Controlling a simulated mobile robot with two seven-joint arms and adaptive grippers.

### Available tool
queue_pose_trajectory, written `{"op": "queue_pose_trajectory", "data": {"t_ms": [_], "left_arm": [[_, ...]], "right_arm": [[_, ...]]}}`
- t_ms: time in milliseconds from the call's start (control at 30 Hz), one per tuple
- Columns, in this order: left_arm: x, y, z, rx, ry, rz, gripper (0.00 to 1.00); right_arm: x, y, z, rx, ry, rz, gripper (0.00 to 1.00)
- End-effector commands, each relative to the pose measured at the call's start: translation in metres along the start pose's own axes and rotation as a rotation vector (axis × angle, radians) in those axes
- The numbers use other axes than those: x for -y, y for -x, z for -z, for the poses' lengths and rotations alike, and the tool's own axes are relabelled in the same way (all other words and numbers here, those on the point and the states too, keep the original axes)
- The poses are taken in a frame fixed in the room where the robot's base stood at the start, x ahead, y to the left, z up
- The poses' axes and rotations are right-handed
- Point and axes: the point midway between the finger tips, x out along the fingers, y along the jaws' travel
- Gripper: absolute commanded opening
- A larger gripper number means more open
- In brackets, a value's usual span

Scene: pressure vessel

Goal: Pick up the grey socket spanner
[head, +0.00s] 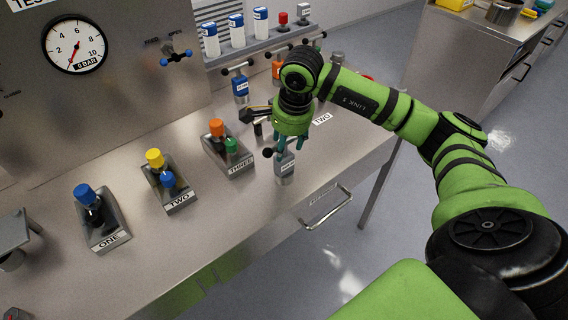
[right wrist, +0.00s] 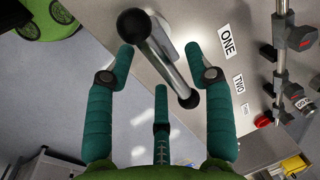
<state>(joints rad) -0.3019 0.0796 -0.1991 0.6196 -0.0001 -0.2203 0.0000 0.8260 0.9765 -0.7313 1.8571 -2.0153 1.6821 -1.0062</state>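The grey socket spanner (head: 284,166) stands upright near the bench's front edge, with a label on its grey body. In the right wrist view its metal cross bar (right wrist: 165,58) has a black ball on each end and runs between my fingers. My right gripper (head: 283,142) is right above the spanner, fingers pointing down and partly hiding its top. In the wrist view the three teal fingers of this gripper (right wrist: 160,75) are spread apart around the bar, with no clear grip on it. My left gripper is not in view.
Valve blocks ONE (head: 107,243), TWO (head: 181,204) and THREE (head: 236,166) stand left of the spanner. A blue spanner (head: 240,87) stands behind. A drawer handle (head: 328,208) juts from the bench front.

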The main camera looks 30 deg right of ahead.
Motion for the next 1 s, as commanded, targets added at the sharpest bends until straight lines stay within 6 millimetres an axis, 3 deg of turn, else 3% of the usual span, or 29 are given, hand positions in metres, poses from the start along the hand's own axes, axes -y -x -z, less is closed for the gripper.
{"op": "queue_pose_trajectory", "data": {"t_ms": [33,100,567,1000], "left_arm": [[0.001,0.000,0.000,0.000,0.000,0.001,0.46],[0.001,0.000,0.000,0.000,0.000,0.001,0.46],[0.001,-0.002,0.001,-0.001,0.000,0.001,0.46],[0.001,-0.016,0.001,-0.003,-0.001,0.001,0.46]], "right_arm": [[0.000,0.000,0.000,0.000,0.000,0.000,0.27],[0.000,0.000,0.000,0.001,0.000,0.000,0.00],[0.002,0.003,0.000,0.001,0.000,0.004,0.00],[0.008,0.033,0.000,0.002,0.000,0.007,0.00]]}}
